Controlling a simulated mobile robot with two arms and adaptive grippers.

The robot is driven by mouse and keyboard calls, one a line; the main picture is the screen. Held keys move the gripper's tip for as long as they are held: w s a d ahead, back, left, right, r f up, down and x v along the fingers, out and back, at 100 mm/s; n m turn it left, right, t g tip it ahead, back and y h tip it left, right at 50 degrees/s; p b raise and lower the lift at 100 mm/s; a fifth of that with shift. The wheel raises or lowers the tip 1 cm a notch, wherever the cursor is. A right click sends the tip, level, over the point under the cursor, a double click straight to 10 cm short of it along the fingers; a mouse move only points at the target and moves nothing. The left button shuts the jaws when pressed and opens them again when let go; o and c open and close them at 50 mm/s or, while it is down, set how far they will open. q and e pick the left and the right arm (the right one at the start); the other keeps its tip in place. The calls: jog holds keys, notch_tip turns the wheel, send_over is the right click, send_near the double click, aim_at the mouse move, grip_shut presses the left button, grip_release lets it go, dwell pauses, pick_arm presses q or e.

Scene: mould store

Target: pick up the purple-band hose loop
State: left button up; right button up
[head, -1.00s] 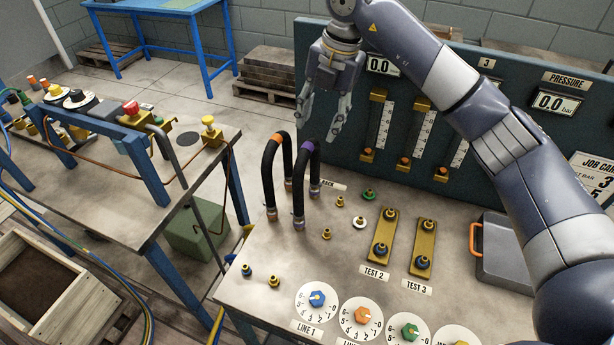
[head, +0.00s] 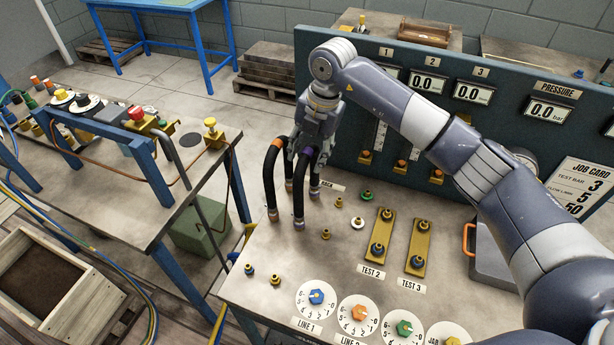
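The purple-band hose loop (head: 298,189) is a black arch standing on the bench. Its purple band shows at the top, partly covered by my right gripper. My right gripper (head: 306,156) points down at the top of this loop, with fingers on either side of the band. Whether the fingers press on the hose cannot be made out. The loop's feet still appear to be at the bench top. My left gripper is not in view.
An orange-band hose loop (head: 269,180) stands close on the left, very near the gripper. The gauge panel (head: 345,125) rises behind. Small fittings (head: 357,222) and yellow test plates (head: 383,235) stand to the right. Dials line the bench front.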

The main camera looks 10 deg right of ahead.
grip_shut()
jog(key=shift+r, duration=0.15)
jog(key=shift+w+r+b, duration=0.15)
jog(key=shift+r+b, duration=0.35)
jog(key=shift+b, duration=0.05)
notch_tip(320, 180, up, 2)
jog(key=shift+r+b, duration=0.15)
jog(key=shift+b, duration=0.6)
jog(key=s+d+r+b, duration=0.1)
jog(key=s+d+b, duration=0.4)
jog(key=s+d, duration=0.4)
jog(key=shift+s+r, duration=0.25)
jog(key=shift+s, duration=1.9)
jog(key=shift+d, duration=0.1)
